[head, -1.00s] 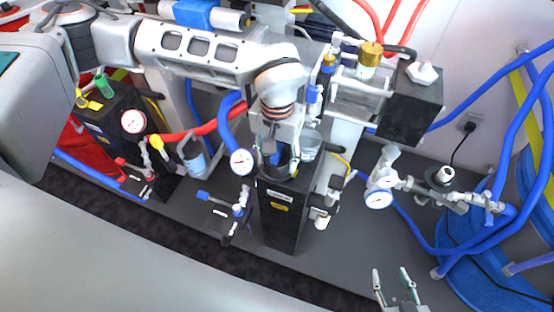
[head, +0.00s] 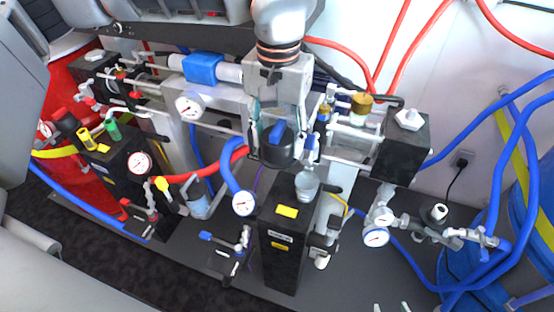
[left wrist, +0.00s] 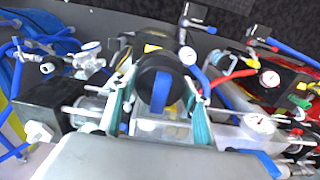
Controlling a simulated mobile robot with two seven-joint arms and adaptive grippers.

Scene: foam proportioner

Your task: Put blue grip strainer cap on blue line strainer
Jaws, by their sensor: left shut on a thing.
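My left gripper (head: 277,150) is shut on a round black cap with a blue grip, the blue grip strainer cap (head: 279,137). It holds the cap in the air above and behind a tall black block (head: 283,245). In the left wrist view the cap (left wrist: 158,72) sits between the two teal-padded fingers of the left gripper (left wrist: 157,82). A clear grey open cup (head: 307,186), which looks like the blue line strainer, stands at the black block's right rear, in front and right of the cap, apart from it. My right gripper (head: 391,307) shows only two separated fingertips at the bottom edge.
A blue hose with a gauge (head: 243,203) is left of the block. Pipes and a black box (head: 408,145) stand close on the right. A similar cup (head: 198,196) stands further left by the red hose. Grey floor (head: 345,275) is free in front.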

